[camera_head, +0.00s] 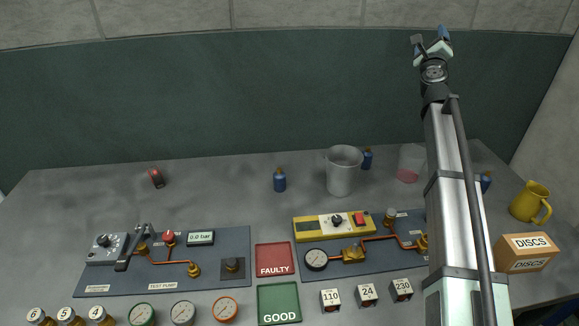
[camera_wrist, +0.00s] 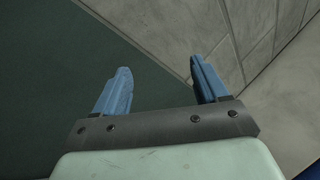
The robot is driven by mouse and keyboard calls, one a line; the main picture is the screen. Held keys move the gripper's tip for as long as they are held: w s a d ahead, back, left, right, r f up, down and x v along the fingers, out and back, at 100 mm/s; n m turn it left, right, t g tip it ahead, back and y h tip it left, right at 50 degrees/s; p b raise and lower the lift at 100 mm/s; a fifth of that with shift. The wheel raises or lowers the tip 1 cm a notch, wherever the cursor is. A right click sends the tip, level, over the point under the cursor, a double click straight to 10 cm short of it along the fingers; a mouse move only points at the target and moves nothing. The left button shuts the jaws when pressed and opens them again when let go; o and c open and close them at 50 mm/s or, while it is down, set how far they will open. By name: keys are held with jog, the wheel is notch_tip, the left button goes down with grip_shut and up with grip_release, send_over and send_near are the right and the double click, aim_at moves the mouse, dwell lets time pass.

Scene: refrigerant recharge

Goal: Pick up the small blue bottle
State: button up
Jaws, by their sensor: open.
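Small blue bottles stand upright at the back of the grey table: one (camera_head: 279,181) near the middle, one (camera_head: 367,159) behind and right of the metal cup, and one (camera_head: 485,182) partly hidden by my arm at the right. My gripper (camera_head: 434,42) is raised high against the green wall, well above the table and apart from every bottle. In the wrist view its two blue fingers (camera_wrist: 160,75) are spread, with nothing between them. That view shows only wall, no bottle.
A metal cup (camera_head: 341,172) and a clear beaker (camera_head: 411,163) stand near the bottles. A yellow jug (camera_head: 531,202) and a discs box (camera_head: 526,252) are at the right. The test pump panel (camera_head: 165,275), faulty tray (camera_head: 258,258) and good tray (camera_head: 262,301) lie in front. The back left is mostly clear.

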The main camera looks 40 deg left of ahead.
jog(key=s+a+r+g+y, duration=0.1)
jog(key=s+a+y, duration=0.3)
jog(key=a, duration=0.5)
jog(key=s+a+g+y, duration=0.1)
jog(key=s+a+g, duration=0.1)
jog(key=s+a, duration=0.65)
jog(key=m+g+y, duration=0.3)
jog(key=g, duration=0.5)
send_over(280, 174)
jog(key=v, duration=0.5)
notch_tip(280, 174, down, 31)
jog(key=shift+a+f, duration=0.1)
jog(key=shift+f, duration=3.7)
jog(key=shift+x, duration=3.75)
jog(key=shift+w+f, duration=0.1)
jog(key=shift+f, duration=0.05)
